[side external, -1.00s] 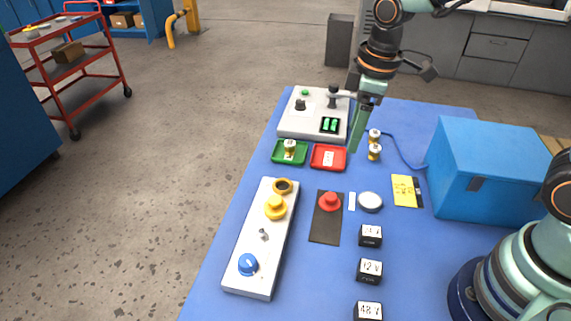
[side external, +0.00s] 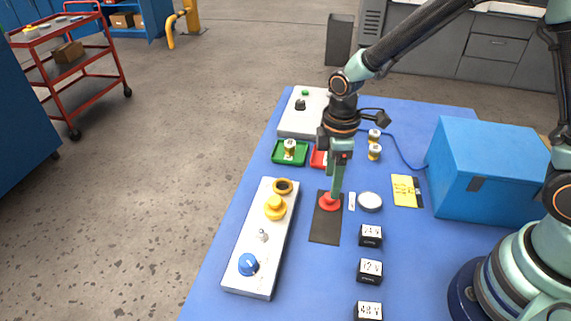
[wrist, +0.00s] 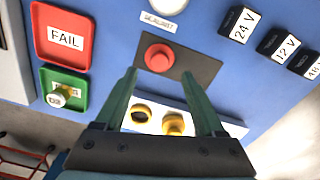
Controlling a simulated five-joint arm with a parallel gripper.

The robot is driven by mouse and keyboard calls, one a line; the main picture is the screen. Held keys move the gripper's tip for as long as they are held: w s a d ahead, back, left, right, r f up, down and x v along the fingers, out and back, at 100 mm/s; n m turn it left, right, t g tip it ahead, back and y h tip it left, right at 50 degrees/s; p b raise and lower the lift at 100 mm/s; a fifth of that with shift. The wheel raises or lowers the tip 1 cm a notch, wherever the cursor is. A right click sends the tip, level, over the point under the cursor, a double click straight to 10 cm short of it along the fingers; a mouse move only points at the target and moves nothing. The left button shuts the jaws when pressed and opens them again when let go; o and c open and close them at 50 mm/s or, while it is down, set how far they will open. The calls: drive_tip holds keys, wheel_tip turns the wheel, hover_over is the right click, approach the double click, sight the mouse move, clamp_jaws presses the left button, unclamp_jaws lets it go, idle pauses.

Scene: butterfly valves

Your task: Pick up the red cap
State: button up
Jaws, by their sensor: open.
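The red cap (side external: 329,203) is a round, stepped red piece on a dark grey mat (side external: 325,231) in the middle of the blue table. In the wrist view the red cap (wrist: 159,57) shows just beyond the fingertips, on the dark mat (wrist: 200,68). My gripper (side external: 332,192) points down at the cap, its fingers partly covering it in the side view. In the wrist view my gripper (wrist: 160,73) is open, its two green fingers apart with nothing held. Whether a finger touches the cap I cannot tell.
A white panel (side external: 255,250) with yellow and blue knobs lies left. A white disc (side external: 370,202) and black voltage blocks (side external: 370,236) lie right. Green (side external: 278,158) and red FAIL (wrist: 62,15) trays lie behind. A blue box (side external: 490,180) stands far right.

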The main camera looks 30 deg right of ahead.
sight(330, 200)
wheel_tip(330, 200, down, 5)
drive_tip(key=shift+d+r, duration=0.1)
drive_tip(key=shift+c, duration=0.3)
clamp_jaws()
